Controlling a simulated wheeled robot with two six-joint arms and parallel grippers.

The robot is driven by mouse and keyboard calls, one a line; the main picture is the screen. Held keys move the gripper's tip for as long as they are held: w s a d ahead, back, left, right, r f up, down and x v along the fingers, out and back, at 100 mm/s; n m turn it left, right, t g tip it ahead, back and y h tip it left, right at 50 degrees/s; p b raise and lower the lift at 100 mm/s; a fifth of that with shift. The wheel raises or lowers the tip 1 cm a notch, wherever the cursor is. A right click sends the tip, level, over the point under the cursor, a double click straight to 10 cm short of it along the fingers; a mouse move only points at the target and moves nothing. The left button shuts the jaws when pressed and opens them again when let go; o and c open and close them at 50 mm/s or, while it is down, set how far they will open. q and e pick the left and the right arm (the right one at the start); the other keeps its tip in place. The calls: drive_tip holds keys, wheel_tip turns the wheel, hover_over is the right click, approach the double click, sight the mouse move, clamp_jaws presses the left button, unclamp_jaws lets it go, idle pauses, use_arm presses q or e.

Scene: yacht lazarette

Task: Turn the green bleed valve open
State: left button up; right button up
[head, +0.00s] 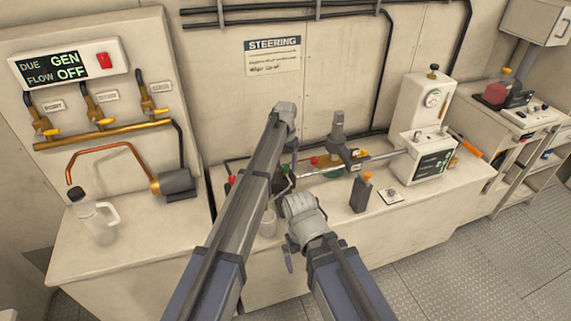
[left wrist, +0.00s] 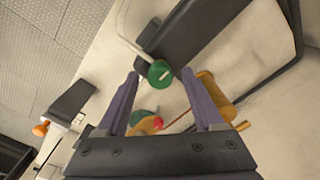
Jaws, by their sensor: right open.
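In the left wrist view a round green knob (left wrist: 159,72) lies between the tips of my open left gripper (left wrist: 160,75), beside a dark block, with a gap on each side. I cannot tell how far beyond the tips it is. A second green part (left wrist: 140,116) and a red one (left wrist: 151,124) show lower, partly hidden by the gripper. In the head view, green (head: 334,158) and red (head: 315,160) parts sit on the steering bench; my left arm hides much of that area. My right gripper (head: 290,257) is open, pointing down in front of the bench, its fingers partly hidden.
A dark bottle with an orange tip (head: 361,194) and a small white plate (head: 391,196) stand right of my right arm. A white unit with a gauge (head: 430,100) stands further right. A clear jug (head: 92,217) is on the left counter. A brass-coloured cylinder (left wrist: 216,97) lies near the left gripper's finger.

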sight(285, 166)
use_arm(q)
drive_tip(key=shift+r, duration=0.15)
wheel_tip(285, 166, up, 8)
drive_tip(key=p, duration=0.7)
drive_tip(key=shift+f+p, duration=0.25)
drive_tip(key=shift+p, duration=0.15)
drive_tip(key=shift+f, duration=0.15)
wheel_tip(285, 166, down, 8)
drive_tip(key=b, duration=0.7)
drive_tip(key=shift+r+b, duration=0.25)
drive_tip(key=shift+b, duration=0.15)
drive_tip(key=shift+r, duration=0.1)
